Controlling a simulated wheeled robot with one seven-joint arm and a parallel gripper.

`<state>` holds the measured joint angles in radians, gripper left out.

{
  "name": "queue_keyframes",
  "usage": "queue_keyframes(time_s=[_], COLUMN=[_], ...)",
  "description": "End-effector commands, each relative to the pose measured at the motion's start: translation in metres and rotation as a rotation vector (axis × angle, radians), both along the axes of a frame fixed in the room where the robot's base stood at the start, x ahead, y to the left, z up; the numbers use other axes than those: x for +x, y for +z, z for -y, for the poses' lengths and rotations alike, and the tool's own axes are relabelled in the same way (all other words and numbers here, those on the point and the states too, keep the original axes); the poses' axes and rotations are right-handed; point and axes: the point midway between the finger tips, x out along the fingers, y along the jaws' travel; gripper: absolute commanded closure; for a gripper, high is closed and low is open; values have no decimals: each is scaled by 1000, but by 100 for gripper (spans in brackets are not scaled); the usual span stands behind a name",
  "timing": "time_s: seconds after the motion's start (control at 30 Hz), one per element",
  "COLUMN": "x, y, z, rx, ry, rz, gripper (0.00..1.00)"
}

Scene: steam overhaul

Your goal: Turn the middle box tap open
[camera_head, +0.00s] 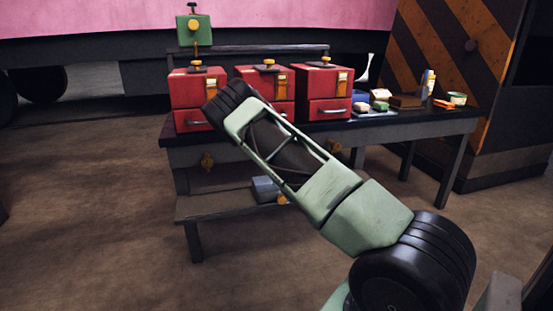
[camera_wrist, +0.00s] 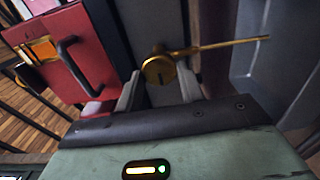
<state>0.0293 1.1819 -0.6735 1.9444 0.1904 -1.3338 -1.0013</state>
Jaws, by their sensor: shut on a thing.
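Three red boxes stand in a row on the dark bench; the middle box (camera_head: 262,80) is partly covered by my arm in the head view. In the wrist view my gripper (camera_wrist: 160,88) is shut on a brass tap (camera_wrist: 158,70), one finger on each side of its round body. The tap's long thin lever (camera_wrist: 232,43) points to the right in that picture. A red box (camera_wrist: 72,55) with a dark handle is at the left of the wrist view. In the head view my arm hides the gripper and the held tap.
The left box (camera_head: 190,92) and right box (camera_head: 316,85) flank the middle one. Small items (camera_head: 405,101) lie on the right bench end. A lower shelf (camera_head: 222,205) holds a grey object (camera_head: 265,189).

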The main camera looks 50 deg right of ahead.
Motion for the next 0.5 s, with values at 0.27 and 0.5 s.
queue_keyframes(time_s=[0.27, 0.5], x=[-1, -1], y=[-1, -1], z=[0, 0], rx=[-2, -1], ry=[-1, -1], rz=[-5, -4], gripper=[85, 41])
